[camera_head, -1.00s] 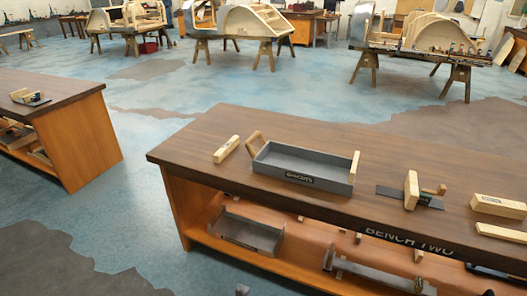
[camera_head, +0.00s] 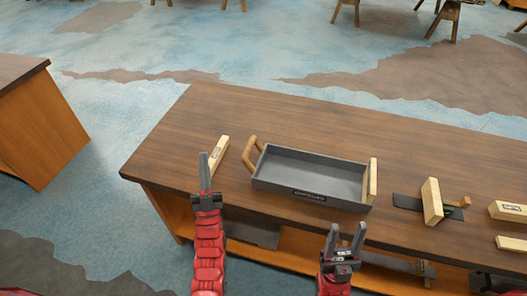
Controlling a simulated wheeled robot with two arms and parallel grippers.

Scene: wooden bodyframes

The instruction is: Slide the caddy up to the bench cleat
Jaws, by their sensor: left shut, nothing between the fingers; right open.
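The caddy (camera_head: 275,184) is a shallow grey tray with a dark label on its front wall, lying on the wooden bench top. It has a wooden handle (camera_head: 250,152) at its left end and an upright wooden piece (camera_head: 372,180) at its right end. A short pale wooden strip (camera_head: 221,148), which looks like the bench cleat, lies left of the caddy with a gap between them. My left gripper (camera_head: 204,165) is shut and empty, in front of the strip's near end in the picture. My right gripper (camera_head: 346,235) is open and empty, below the caddy's right end in the picture.
A wooden block (camera_head: 432,201) with a peg stands on a dark plate to the right. Further right lie two pale blocks (camera_head: 510,211) (camera_head: 511,244). The bench top (camera_head: 300,120) behind the caddy is clear. Another bench (camera_head: 35,120) stands at the left.

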